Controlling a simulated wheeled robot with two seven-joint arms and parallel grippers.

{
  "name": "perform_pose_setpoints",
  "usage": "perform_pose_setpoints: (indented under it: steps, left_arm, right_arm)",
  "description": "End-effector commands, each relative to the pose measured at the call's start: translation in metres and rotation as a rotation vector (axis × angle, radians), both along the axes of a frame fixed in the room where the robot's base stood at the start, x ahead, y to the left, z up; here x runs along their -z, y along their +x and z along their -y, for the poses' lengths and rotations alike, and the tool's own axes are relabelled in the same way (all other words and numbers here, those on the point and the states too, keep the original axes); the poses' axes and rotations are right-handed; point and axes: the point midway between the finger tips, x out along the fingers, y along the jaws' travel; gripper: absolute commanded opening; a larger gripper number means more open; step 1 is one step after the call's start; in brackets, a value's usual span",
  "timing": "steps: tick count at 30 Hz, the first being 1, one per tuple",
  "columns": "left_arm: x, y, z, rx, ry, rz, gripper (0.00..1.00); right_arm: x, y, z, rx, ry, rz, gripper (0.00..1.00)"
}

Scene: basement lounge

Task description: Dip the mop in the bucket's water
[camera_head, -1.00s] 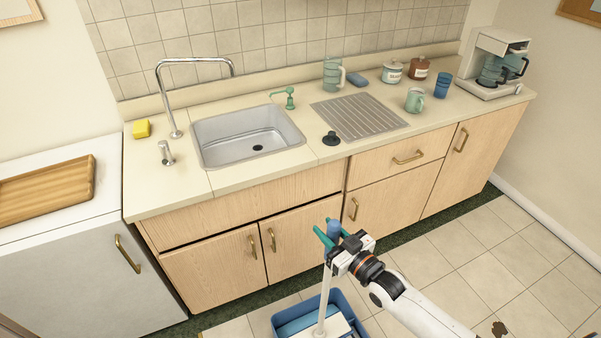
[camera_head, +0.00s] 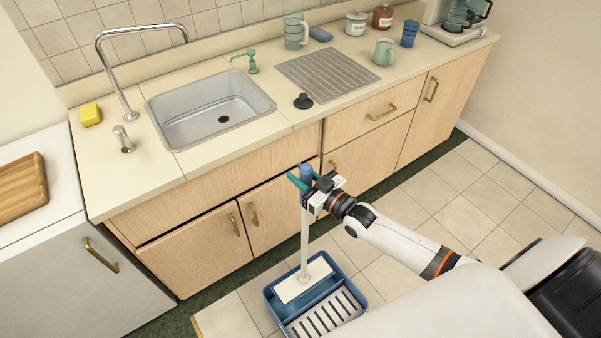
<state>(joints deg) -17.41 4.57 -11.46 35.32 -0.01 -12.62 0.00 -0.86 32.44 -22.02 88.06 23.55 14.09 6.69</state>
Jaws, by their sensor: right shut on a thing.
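The mop has a white pole (camera_head: 305,236) with a blue top end and a flat white head (camera_head: 303,280). It stands nearly upright, its head at the far part of the blue bucket (camera_head: 267,297) on the floor. I cannot tell whether the head touches the water, as the head hides what is under it. The bucket has a grey slotted grate (camera_head: 327,314) in its nearer part. My right gripper (camera_head: 306,183), with green fingers, is shut on the mop's pole near its top. My left gripper is not in view.
Wooden cabinets (camera_head: 203,250) with a counter and sink (camera_head: 210,112) stand behind the bucket. A white appliance (camera_head: 75,260) is at the left. Tiled floor (camera_head: 465,205) lies free to the right, and a dark green strip runs along the cabinet base.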

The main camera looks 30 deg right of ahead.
Motion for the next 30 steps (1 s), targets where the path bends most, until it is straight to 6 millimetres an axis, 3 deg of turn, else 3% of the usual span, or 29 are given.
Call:
perform_pose_setpoints:
  steps: [1,30]
  left_arm:
    - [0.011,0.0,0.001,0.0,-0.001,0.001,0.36]
    - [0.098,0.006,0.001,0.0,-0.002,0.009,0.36]
  right_arm:
    - [0.008,0.001,0.0,0.0,0.001,0.007,0.0]
    - [0.114,0.001,-0.001,-0.001,0.002,0.008,0.0]
